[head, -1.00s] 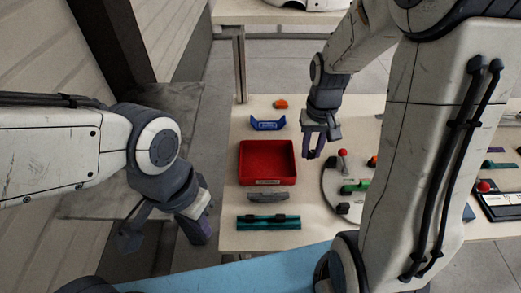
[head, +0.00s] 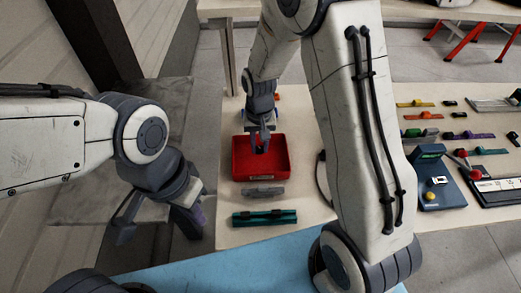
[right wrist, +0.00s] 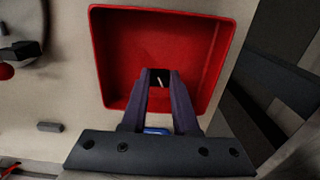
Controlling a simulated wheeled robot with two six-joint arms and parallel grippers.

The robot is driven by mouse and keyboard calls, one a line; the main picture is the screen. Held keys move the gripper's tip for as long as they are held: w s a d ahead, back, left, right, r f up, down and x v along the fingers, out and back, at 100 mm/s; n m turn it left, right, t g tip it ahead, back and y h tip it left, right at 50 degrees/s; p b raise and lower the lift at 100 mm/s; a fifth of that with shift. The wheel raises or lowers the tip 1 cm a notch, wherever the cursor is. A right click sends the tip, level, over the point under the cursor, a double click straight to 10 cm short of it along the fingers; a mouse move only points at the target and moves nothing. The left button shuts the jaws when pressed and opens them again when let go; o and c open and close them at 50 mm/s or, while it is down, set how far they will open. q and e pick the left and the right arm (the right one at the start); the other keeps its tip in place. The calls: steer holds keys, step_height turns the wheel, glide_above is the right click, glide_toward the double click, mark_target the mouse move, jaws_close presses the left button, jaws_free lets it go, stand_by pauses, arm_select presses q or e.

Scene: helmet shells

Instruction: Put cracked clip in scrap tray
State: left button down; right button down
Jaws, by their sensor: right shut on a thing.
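The red tray (head: 281,170) stands on the pale table, and it also fills much of the right wrist view (right wrist: 110,60). My right gripper (head: 260,148) is over the tray's opening, fingers pointing down. It is shut on a small dark piece with a pale line (right wrist: 159,80), apparently the cracked clip. The piece is mostly hidden by the fingers in the head view. Its height above the tray floor cannot be told. My left gripper (head: 190,215) hangs off the table's left edge, away from the tray, and its opening is unclear.
A grey part (head: 263,192) and a teal holder (head: 264,217) lie in front of the tray. A blue part (right wrist: 157,131) shows behind the fingers. My right arm hides much of the table. Several coloured clips and a blue stand (head: 440,185) are at right.

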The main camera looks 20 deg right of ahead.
mark_target(260, 148)
steer(key=shift+d+f, duration=0.1)
steer(key=shift+f, duration=1.3)
steer(key=shift+s, duration=0.1)
steer(key=shift+f, duration=0.2)
steer(key=c, duration=0.7)
jaws_free()
steer(key=shift+r, duration=0.15)
step_height(260, 148, up, 12)
steer(key=s+a+r+n, duration=0.1)
steer(key=s+a+n, duration=0.1)
steer(key=s, duration=0.5)
steer(key=s+a+r+n, duration=0.2)
steer(key=s+a+n, duration=0.1)
steer(key=s, duration=0.5)
steer(key=s+a+r+n+y, duration=0.1)
steer(key=s+a+r+n, duration=0.1)
steer(key=s, duration=0.6)
steer(key=shift+s+a+r+n, duration=0.15)
steer(key=shift+a+n, duration=0.2)
steer(key=shift+n, duration=0.3)
steer(key=shift+s+a+n, duration=0.1)
steer(key=shift+a+n, duration=0.25)
steer(key=shift+n, duration=0.3)
